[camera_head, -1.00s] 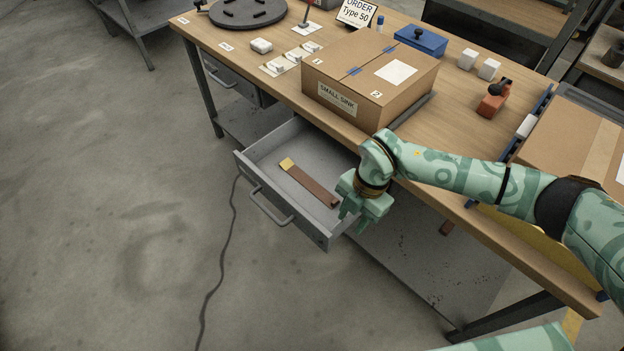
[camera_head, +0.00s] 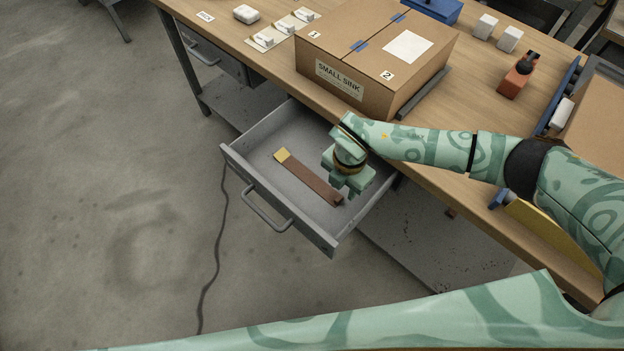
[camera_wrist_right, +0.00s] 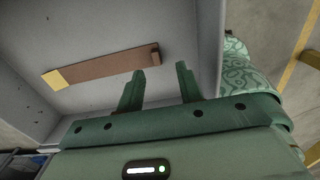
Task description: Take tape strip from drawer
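The tape strip (camera_head: 312,180) is brown with a yellow end and lies flat in the open grey drawer (camera_head: 243,179). Its brown end has a small raised darker part. My right gripper (camera_head: 341,196) is over the drawer, close to the brown end of the strip. In the right wrist view the strip (camera_wrist_right: 100,68) lies beyond the fingertips, and my right gripper (camera_wrist_right: 159,72) is open with nothing between its fingers. The drawer's inside and side wall show around it. My left gripper is not in view; a green arm link of mine crosses the bottom of the head view.
A cardboard box (camera_head: 372,60) labelled SMALL SINK stands on the wooden table (camera_head: 470,105) above the drawer. The drawer's handle (camera_head: 266,209) faces the open floor. A dark cable (camera_head: 217,240) lies on the floor.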

